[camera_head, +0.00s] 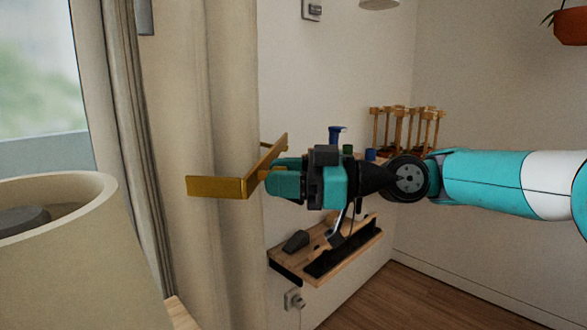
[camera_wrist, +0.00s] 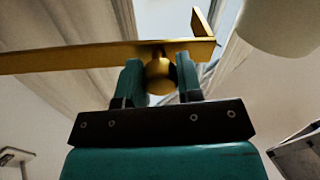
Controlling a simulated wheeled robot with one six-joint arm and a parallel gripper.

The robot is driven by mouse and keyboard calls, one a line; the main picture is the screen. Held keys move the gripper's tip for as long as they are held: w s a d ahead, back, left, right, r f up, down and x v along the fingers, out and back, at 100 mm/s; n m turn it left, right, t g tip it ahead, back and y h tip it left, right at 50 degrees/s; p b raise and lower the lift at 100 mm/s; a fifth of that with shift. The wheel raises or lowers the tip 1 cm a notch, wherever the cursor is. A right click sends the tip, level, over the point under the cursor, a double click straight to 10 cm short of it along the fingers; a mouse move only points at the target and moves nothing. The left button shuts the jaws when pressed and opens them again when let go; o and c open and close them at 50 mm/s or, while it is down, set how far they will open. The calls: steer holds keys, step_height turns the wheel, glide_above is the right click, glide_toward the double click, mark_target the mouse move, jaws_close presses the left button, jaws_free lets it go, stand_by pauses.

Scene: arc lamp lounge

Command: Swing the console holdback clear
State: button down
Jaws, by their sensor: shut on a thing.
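The brass holdback (camera_head: 217,187) is an angled gold bar standing out beside the curtain, left of my gripper in the head view. In the wrist view its long arm (camera_wrist: 70,58) runs across the top, with a bent end plate (camera_wrist: 203,24) at the upper right. A round gold knob (camera_wrist: 160,76) sits under the bar. My gripper (camera_wrist: 161,78) is shut on this knob, with one teal finger on each side. In the head view my gripper (camera_head: 273,183) reaches the holdback from the right and hides part of it.
Beige curtains (camera_head: 230,100) hang behind the holdback. A large lampshade (camera_head: 65,250) fills the lower left. A wooden wall shelf (camera_head: 345,255) with dark items is below my gripper. A wooden rack (camera_head: 405,125) stands behind my arm. Open floor (camera_head: 385,300) shows at lower right.

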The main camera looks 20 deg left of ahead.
steer(key=shift+d+f+g, duration=0.1)
steer(key=shift+d+g, duration=0.2)
steer(key=shift+d, duration=0.05)
steer(key=c, duration=1)
jaws_free()
steer(key=shift+o, duration=1.1)
steer(key=shift+w, duration=0.1)
step_height(320, 180, up, 20)
steer(key=p, duration=0.7)
steer(key=shift+p, duration=0.35)
